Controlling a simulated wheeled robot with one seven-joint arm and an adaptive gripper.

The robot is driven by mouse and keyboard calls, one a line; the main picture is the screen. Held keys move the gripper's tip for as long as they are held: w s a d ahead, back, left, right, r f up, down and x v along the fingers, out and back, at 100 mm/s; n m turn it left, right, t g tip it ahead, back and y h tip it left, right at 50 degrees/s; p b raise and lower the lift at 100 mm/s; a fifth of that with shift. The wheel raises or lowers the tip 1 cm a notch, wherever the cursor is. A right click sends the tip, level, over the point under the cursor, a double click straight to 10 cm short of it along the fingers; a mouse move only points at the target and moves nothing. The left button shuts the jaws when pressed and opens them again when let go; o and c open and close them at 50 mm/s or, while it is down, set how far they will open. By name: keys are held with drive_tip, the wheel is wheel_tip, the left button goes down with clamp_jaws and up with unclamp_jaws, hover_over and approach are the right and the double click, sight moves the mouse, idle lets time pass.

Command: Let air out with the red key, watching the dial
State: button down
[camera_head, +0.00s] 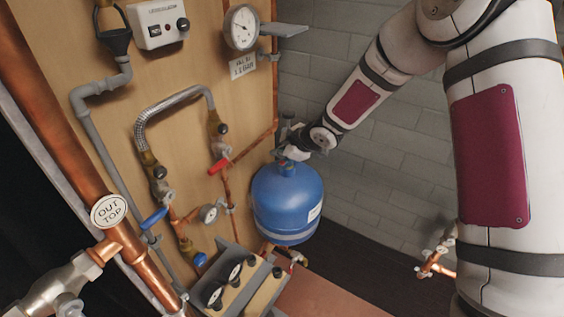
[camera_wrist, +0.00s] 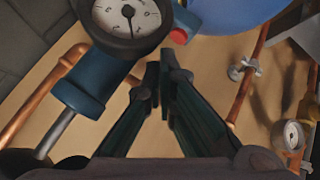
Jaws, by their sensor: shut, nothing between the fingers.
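A round white dial (camera_wrist: 129,15) on a dark blue body (camera_wrist: 85,92) shows close up at the top left in the wrist view, its needle pointing down. A small red part (camera_wrist: 178,36) sits just right of it, beside blue fittings; I cannot tell if it is the red key. My gripper (camera_wrist: 165,68) is shut and empty, below and right of the dial and apart from the red part. In the head view, my gripper (camera_head: 292,152) is over the top of the blue tank (camera_head: 285,205), its fingers not clear. A wall dial (camera_head: 241,27) hangs at the top.
A red lever (camera_head: 219,167) sits on the copper pipework left of the tank. Blue levers (camera_head: 154,218), a small gauge (camera_head: 209,213) and a braided hose (camera_head: 172,108) are on the wooden board. The brick wall side is mostly free.

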wheel_tip(320, 180, up, 5)
drive_tip(key=p, duration=0.3)
idle(0.4)
idle(1.6)
